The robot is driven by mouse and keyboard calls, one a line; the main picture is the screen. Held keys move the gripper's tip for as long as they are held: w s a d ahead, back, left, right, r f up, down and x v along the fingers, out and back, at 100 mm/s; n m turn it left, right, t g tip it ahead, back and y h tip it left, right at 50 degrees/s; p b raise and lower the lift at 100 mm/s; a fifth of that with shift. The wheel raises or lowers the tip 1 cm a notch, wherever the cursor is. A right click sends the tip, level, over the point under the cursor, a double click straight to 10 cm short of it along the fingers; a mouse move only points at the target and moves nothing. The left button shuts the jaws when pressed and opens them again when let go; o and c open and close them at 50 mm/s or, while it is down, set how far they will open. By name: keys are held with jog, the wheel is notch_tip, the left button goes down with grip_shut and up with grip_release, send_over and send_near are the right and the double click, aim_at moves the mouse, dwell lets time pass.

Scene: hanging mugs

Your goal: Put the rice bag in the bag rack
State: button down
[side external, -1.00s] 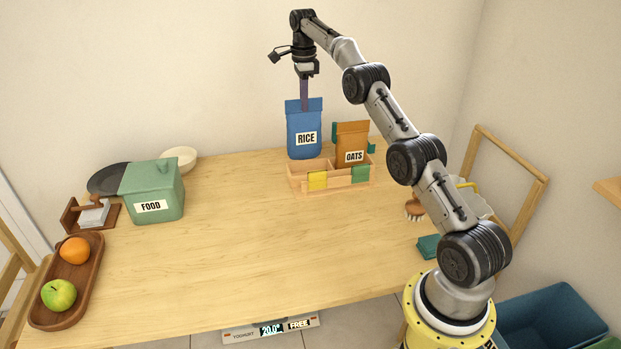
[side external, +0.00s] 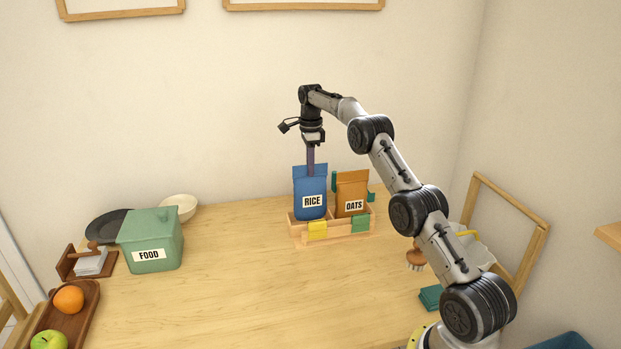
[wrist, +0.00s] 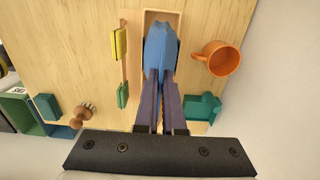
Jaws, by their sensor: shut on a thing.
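The blue rice bag (side external: 310,190) hangs upright from my gripper (side external: 310,167), which is shut on its top edge. In the wrist view the bag (wrist: 161,45) sits between the two purple fingers. The wooden bag rack (side external: 300,236) stands at the back of the table, with a yellow tag on its left half and a green tag on its right. The rice bag's lower end is at the left compartment, behind the front wall; I cannot tell whether it touches the floor. The brown oats bag (side external: 351,190) stands in the right compartment.
An orange mug (wrist: 218,58) is beside the rack in the wrist view. A green food box (side external: 150,240), a white bowl (side external: 178,208) and a dark pan are at the left. The table middle is clear.

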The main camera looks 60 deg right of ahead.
aim_at(310, 192)
jog(key=shift+f, duration=1.75)
jog(key=c, duration=1)
grip_release()
jog(key=shift+f, duration=0.15)
